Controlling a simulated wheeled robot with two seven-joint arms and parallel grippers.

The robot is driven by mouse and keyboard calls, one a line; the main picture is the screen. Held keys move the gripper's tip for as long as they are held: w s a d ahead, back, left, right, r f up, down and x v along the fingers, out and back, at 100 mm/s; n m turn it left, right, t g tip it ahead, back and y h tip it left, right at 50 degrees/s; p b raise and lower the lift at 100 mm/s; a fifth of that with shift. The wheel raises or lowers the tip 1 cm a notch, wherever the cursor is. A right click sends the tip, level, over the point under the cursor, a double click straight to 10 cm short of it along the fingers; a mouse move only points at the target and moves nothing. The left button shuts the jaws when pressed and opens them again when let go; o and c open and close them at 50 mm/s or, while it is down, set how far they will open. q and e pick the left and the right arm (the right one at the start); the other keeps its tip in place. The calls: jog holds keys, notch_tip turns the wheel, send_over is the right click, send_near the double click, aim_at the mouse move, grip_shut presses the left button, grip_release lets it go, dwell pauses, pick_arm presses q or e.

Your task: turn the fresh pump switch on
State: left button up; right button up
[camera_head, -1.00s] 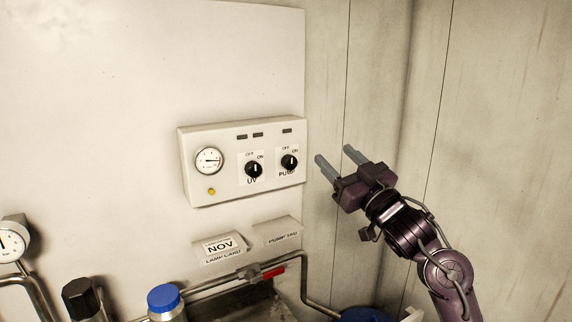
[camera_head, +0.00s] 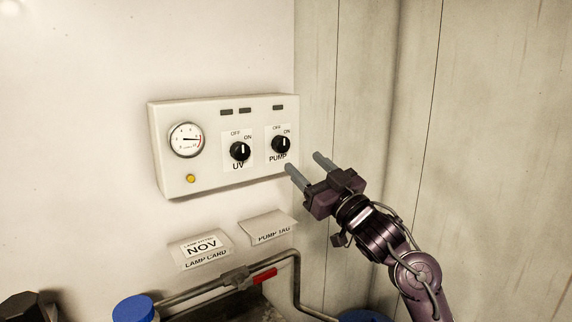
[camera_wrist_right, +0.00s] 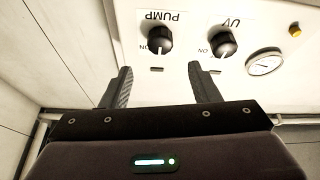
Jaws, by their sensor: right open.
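The pump switch is a black knob (camera_head: 281,145) with a white mark, at the right of a white control panel (camera_head: 210,182). Its mark points roughly upward, near the OFF and ON labels; I cannot tell exactly which it meets. My right gripper (camera_head: 303,162) is open and empty, just right of and below the knob in the head view. In the right wrist view the panel appears upside down, and the pump knob (camera_wrist_right: 159,39) lies beyond and between the open fingers (camera_wrist_right: 160,72), apart from them. My left gripper is not in view.
The UV knob (camera_head: 240,151) sits left of the pump knob, with a gauge (camera_head: 186,140) and yellow light (camera_head: 190,178) farther left. Below are the lamp card (camera_head: 202,250), pump tag (camera_head: 267,229), pipe with red valve handle (camera_head: 264,276) and blue cap (camera_head: 133,309).

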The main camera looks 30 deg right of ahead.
aim_at(284, 146)
jog(key=p+x, duration=0.1)
jog(key=x, duration=0.2)
jog(key=p+x, duration=0.2)
jog(key=x, duration=0.1)
jog(key=shift+w+a+f, duration=0.1)
jog(key=shift+w+f, duration=0.05)
jog(key=shift+w, duration=0.6)
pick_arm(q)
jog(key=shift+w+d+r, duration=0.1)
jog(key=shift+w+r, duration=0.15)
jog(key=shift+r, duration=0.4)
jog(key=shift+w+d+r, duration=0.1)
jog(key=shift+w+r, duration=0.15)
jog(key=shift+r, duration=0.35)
pick_arm(e)
jog(key=shift+a, duration=0.1)
jog(key=c, duration=1)
jog(key=shift+o, duration=0.2)
